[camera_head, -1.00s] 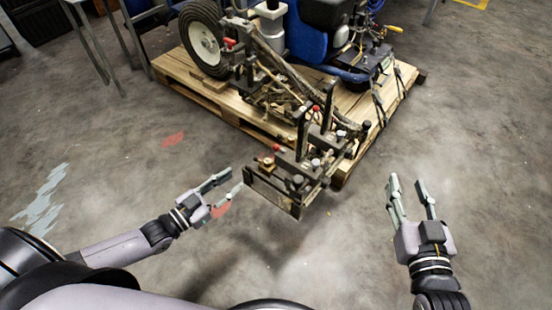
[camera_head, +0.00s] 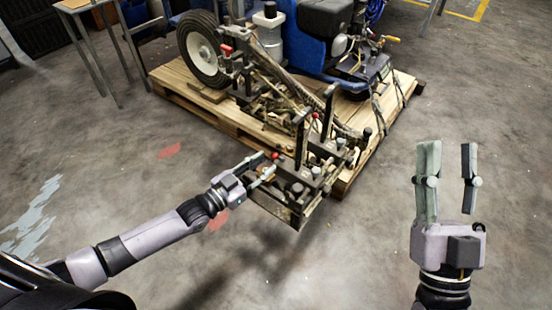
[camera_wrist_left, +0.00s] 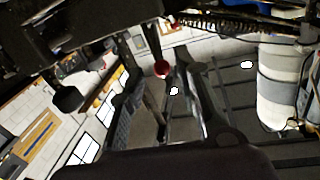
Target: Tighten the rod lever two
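The line striper's dark metal bracket (camera_head: 285,208) juts out past the front corner of the pallet. Small red-knobbed levers show on the machine: one at the bracket's left (camera_head: 275,155), one further back (camera_head: 315,116), and one near the wheel (camera_head: 227,49). I cannot tell which is rod lever two. My left gripper (camera_head: 262,167) is open at the bracket's left end, its fingertips close to the nearest red knob; contact is unclear. A red knob (camera_wrist_left: 162,69) also shows ahead of the left gripper in the left wrist view. My right gripper (camera_head: 454,145) is open and empty, right of the pallet.
The striper stands on a wooden pallet (camera_head: 180,90) with its wheel (camera_head: 203,52) at the back left. Two upright dark bars (camera_head: 300,142) rise from the bracket near my left gripper. A metal-legged table (camera_head: 100,50) stands at the back left. The front floor is clear.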

